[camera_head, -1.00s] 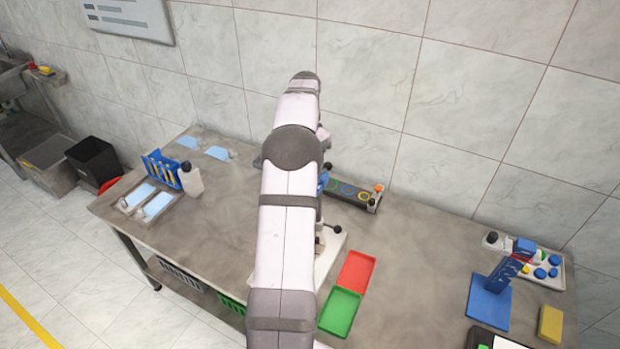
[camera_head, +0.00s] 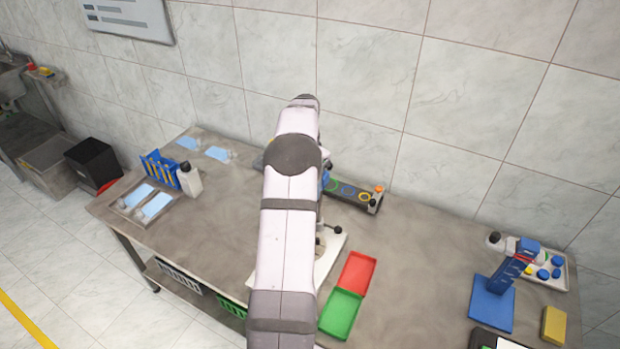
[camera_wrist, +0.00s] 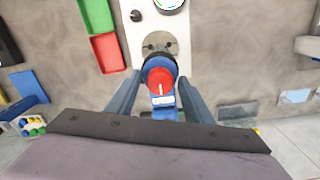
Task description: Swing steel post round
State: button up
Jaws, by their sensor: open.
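In the wrist view, the two fingers of my gripper (camera_wrist: 157,96) stand apart, on either side of a red round cap (camera_wrist: 160,78) with a blue ring-shaped part (camera_wrist: 159,63) behind it. I cannot tell whether the fingers touch it. Beyond is a white base plate (camera_wrist: 184,42) with a black ball knob (camera_wrist: 136,16) and a round dial cut off by the frame's top edge. In the head view my arm hides the gripper and most of this white plate (camera_head: 332,246). I cannot make out a steel post for certain in either view.
A dark feeder strip with coloured rings (camera_head: 349,193) lies right of my arm. A red tray (camera_head: 356,272) and a green tray (camera_head: 341,314) sit in front. A blue stand (camera_head: 492,302) and yellow block (camera_head: 554,324) are at right. The right middle of the table is clear.

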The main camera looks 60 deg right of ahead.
jog(key=c, duration=0.9)
jog(key=shift+o, duration=0.2)
jog(key=shift+s+d+n, duration=0.15)
jog(key=shift+s+n, duration=0.9)
jog(key=shift+n, duration=0.35)
jog(key=shift+s, duration=0.15)
jog(key=shift+s+d+n+p, duration=0.1)
jog(key=shift+n+p, duration=0.2)
jog(key=shift+s+d+n+p, duration=0.25)
jog(key=shift+s+n, duration=0.25)
jog(key=shift+n, duration=0.25)
jog(key=shift+s+d+n+p, duration=0.2)
jog(key=shift+s+n, duration=0.25)
jog(key=shift+n, duration=0.3)
jog(key=shift+s+d+n, duration=0.4)
jog(key=shift+s+n, duration=0.05)
jog(key=shift+n, duration=0.3)
jog(key=shift+s+d+n, duration=0.35)
jog(key=shift+s+n, duration=0.1)
jog(key=shift+n, duration=0.3)
